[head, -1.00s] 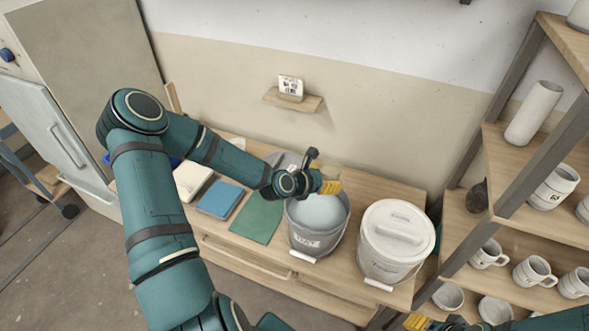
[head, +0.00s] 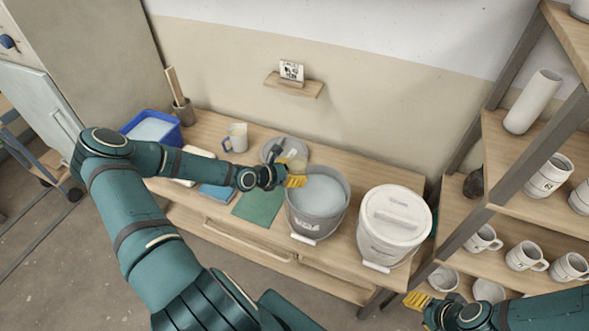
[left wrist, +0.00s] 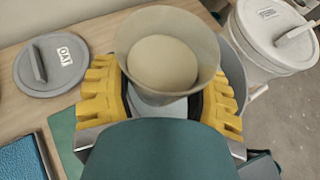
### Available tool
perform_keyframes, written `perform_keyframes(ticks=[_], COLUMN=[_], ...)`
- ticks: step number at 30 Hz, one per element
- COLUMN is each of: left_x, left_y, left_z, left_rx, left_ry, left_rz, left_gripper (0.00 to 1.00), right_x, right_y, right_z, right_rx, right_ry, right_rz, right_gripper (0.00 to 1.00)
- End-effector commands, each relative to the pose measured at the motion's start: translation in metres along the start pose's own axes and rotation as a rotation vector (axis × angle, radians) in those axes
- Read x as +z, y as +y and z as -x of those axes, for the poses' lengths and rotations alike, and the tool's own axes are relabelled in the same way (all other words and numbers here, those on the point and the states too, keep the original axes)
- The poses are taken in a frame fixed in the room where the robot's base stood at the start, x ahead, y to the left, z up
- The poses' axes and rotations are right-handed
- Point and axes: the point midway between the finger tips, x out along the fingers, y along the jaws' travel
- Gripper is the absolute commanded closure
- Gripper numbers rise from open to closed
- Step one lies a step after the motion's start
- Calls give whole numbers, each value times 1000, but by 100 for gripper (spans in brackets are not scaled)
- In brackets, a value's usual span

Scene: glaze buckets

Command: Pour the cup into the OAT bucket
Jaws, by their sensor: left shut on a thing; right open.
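My left gripper (head: 291,175) is shut on a pale, translucent cup (left wrist: 165,80). In the left wrist view the cup's mouth faces the camera, and a cream-coloured surface shows inside. In the head view the cup is partly hidden by the gripper and is above the far left edge of the open grey bucket (head: 318,215). The bucket holds pale grey-blue liquid; its front label is too blurred to read surely. A loose grey lid (left wrist: 50,66) with a label that looks like OAT lies on the counter. My right gripper (head: 416,300) is open and empty near the shelf.
A lidded white bucket (head: 394,225) stands right of the grey one. A small pitcher (head: 236,138), a blue tub (head: 152,128) and a green mat (head: 258,208) are on the left counter. A shelf with mugs (head: 525,256) stands at right.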

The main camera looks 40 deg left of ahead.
Motion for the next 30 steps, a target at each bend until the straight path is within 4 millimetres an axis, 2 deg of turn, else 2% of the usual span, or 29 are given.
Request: perform_keyframes(ticks=[3, 7, 11, 27, 30], left_x=[-11, -1, -1, -2, -9], left_y=[0, 2, 4, 10, 10], left_z=[-6, 0, 2, 7, 6], left_rx=[0, 23, 50, 151, 172], left_ry=[-1, 53, 107, 313, 360], left_rz=[-1, -57, -106, -295, -334], left_gripper=[82, 82, 82, 82, 82], right_x=[2, -1, -1, 3, 4], right_y=[4, -3, -3, 6, 10], right_z=[-10, 7, 8, -15, -25], right_rx=[1, 0, 0, 1, 2], right_ry=[0, -1, -1, 1, 1], right_rz=[-2, 1, 1, -3, -3], right_gripper=[53, 53, 53, 53, 53])
